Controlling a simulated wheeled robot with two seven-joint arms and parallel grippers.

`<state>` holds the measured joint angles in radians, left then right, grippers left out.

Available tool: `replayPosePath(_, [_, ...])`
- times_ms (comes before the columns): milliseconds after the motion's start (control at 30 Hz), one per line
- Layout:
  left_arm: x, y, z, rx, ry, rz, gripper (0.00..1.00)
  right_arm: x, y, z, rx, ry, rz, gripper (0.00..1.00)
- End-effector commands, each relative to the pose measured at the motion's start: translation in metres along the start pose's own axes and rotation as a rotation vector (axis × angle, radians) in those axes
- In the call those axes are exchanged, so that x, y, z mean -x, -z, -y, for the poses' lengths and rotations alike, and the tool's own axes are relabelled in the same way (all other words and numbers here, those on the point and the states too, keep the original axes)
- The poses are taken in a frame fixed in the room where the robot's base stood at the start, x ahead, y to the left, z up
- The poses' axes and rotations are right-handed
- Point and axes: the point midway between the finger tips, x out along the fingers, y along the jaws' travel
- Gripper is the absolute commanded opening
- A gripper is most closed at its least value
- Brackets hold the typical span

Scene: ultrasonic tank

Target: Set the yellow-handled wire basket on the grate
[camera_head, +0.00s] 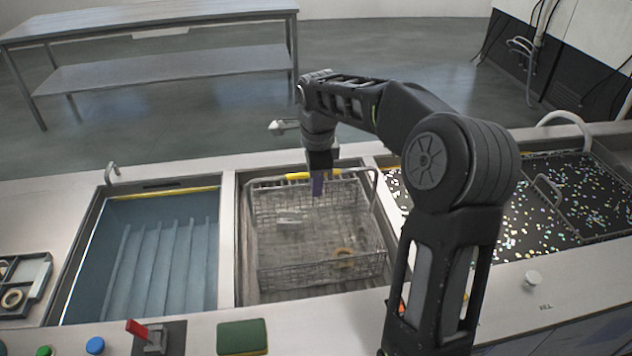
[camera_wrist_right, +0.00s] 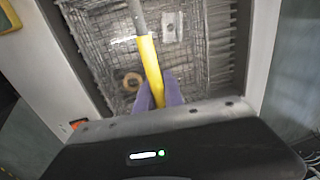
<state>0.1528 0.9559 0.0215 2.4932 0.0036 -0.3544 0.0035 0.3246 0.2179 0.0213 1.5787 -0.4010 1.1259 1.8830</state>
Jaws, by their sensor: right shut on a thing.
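The wire basket (camera_head: 275,262) hangs or sits within the middle basin, below its yellow handle (camera_head: 300,176). My right gripper (camera_head: 318,186) is shut on that handle from above. In the right wrist view the purple fingers (camera_wrist_right: 160,92) close on both sides of the yellow bar, with the basket mesh (camera_wrist_right: 95,45) beneath. A ring (camera_head: 343,253) and a small metal piece (camera_head: 290,217) lie in the basket. Ribbed slats (camera_wrist_right: 222,48), perhaps the grate, show beside the mesh. I cannot tell whether the basket's bottom touches anything. My left gripper is out of view.
The left tank (camera_head: 165,250) holds bluish liquid over slanted bars. To the right is a dark, speckled surface (camera_head: 530,215) with a wire handle. A red lever (camera_head: 140,330), a blue button (camera_head: 95,345) and a green sponge (camera_head: 242,337) line the front edge.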

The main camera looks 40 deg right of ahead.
Motion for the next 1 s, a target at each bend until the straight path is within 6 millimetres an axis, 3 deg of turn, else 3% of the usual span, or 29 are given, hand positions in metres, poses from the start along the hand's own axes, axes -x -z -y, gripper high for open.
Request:
replayPosePath(67, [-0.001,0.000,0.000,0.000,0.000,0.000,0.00,0.000,0.000,0.001,0.000,0.004,0.001,0.00])
replayPosePath(100, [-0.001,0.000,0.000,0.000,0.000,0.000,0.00,-0.001,0.000,0.000,0.000,0.000,0.000,0.15])
replayPosePath(333, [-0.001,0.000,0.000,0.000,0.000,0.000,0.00,-0.001,0.000,0.000,0.000,0.000,0.000,0.34])
replayPosePath(733, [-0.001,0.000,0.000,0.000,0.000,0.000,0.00,0.006,0.000,0.000,0.000,0.001,0.000,0.34])
replayPosePath(1000, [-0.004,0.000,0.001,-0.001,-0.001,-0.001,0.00,0.049,0.000,0.001,0.000,0.005,0.001,0.34])
